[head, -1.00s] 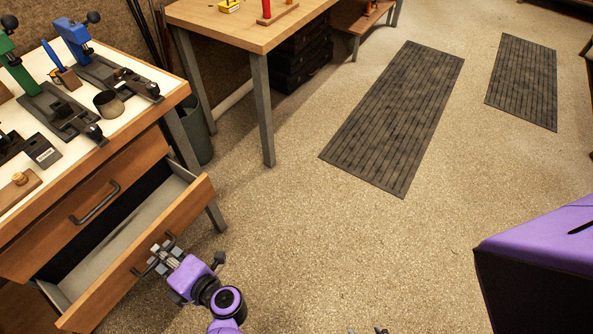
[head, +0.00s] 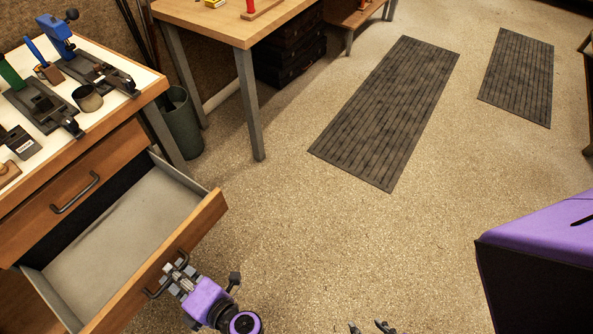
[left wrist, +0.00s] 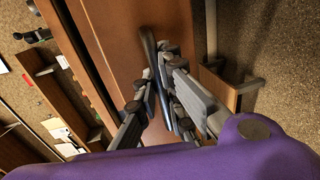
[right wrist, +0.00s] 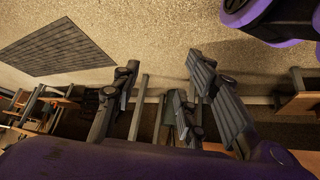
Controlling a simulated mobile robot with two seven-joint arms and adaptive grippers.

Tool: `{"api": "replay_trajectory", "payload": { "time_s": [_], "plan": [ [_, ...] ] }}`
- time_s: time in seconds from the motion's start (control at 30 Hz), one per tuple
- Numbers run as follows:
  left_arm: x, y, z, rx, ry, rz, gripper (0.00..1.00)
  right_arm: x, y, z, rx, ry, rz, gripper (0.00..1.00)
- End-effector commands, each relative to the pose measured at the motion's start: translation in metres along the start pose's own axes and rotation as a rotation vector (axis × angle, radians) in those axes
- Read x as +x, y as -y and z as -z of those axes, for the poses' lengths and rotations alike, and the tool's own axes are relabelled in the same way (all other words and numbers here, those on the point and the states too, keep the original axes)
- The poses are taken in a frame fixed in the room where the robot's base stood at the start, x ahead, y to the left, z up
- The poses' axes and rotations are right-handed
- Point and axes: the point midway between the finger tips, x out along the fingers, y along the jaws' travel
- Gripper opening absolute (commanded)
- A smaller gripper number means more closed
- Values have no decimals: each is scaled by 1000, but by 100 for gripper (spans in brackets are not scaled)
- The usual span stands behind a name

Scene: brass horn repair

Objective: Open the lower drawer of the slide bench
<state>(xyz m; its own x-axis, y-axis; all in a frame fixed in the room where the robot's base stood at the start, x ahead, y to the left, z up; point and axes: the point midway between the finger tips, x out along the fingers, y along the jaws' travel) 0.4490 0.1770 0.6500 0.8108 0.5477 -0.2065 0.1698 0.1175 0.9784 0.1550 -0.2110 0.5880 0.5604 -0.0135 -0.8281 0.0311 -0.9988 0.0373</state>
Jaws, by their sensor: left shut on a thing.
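The lower drawer (head: 130,225) of the slide bench (head: 142,105) is well out, and its grey inside looks empty. Its dark bar handle (head: 183,256) is on the wooden front; it also shows in the left wrist view (left wrist: 147,42). My left gripper (head: 173,274) is shut on this handle, with its fingers on either side of the bar in the left wrist view (left wrist: 161,75). The upper drawer (head: 115,165) is shut. My right gripper (right wrist: 163,68) has its fingers apart and holds nothing; its tips (head: 370,327) show at the bottom of the head view.
Blue and green tools, a cup (head: 87,98) and small blocks stand on the bench top. A bin (head: 180,125) is beside the bench. A second table (head: 235,25) and dark cases (head: 292,55) are behind. Dark mats (head: 390,105) lie on open floor. A purple-topped box (head: 540,250) is at right.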

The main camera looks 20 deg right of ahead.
Motion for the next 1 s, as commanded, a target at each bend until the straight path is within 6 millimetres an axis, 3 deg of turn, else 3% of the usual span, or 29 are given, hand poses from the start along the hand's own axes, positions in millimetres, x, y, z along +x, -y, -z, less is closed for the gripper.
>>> {"api": "replay_trajectory", "payload": {
  "time_s": [0.3, 0.33, 0.4, 0.6, 0.73, 0.87, 1.0],
  "plan": [
    [0, -1, -2, -1, 3, -1, 0, 2, 0, 4, -1, -8, 1, 40],
    [0, -1, -2, -1, 3, -1, 9, 2, 0, 4, -1, -8, 1, 40],
    [0, -1, -1, -1, 2, -1, 17, 2, 0, 4, -1, -8, 1, 40],
    [0, 0, -1, 0, 1, -1, 17, 2, 0, 4, -1, -8, 0, 40],
    [-2, 0, 0, 0, 1, 0, 17, 15, 3, 34, -9, -62, 9, 40],
    [-13, 1, 0, 0, 1, 2, 17, 15, 3, 33, -8, -59, 10, 40],
    [-37, 2, 0, -1, -3, 6, 17, 15, 4, 33, -8, -58, 10, 40]
  ]
}}
